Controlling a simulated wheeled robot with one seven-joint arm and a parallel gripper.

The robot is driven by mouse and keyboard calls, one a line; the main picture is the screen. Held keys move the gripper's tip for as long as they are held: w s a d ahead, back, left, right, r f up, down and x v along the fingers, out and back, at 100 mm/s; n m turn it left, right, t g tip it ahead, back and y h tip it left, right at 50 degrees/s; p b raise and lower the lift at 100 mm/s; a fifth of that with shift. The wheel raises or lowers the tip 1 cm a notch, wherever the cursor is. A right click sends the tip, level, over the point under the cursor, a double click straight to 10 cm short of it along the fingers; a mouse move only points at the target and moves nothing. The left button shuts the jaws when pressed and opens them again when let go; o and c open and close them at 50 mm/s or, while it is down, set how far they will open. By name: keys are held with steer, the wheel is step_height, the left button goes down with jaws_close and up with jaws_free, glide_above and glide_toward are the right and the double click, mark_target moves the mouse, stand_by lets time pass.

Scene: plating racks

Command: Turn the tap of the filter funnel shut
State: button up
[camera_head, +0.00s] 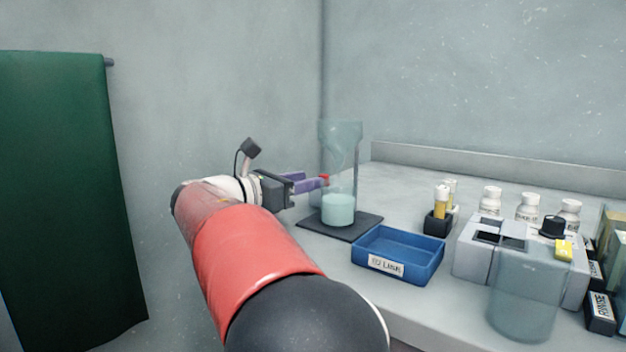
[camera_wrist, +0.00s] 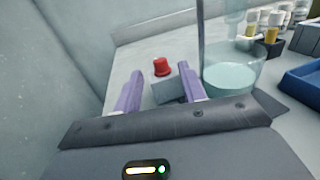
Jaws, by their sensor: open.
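The filter funnel (camera_head: 340,140) is a clear glass vessel standing above a beaker of pale liquid (camera_head: 338,210) on a dark mat (camera_head: 312,229). Its tap has a red knob (camera_head: 325,178), which shows in the wrist view (camera_wrist: 162,67) on a grey block (camera_wrist: 166,87). My gripper (camera_head: 308,184) has purple fingers and is at the left of the funnel. In the wrist view my gripper (camera_wrist: 157,88) is open, with a finger on either side of the tap's grey block. I cannot tell whether either finger touches it. The tap's inside is hidden.
A blue tray (camera_head: 398,280) lies right of the mat. Further right are a small bottle holder (camera_head: 438,222), white bottles (camera_head: 528,207), a grey rack block (camera_head: 478,262) and a clear beaker (camera_head: 523,305). A green curtain (camera_head: 65,200) hangs at the left.

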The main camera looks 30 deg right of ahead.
steer(key=a, duration=0.4)
steer(key=shift+s+a, duration=0.2)
steer(key=shift+a, duration=0.05)
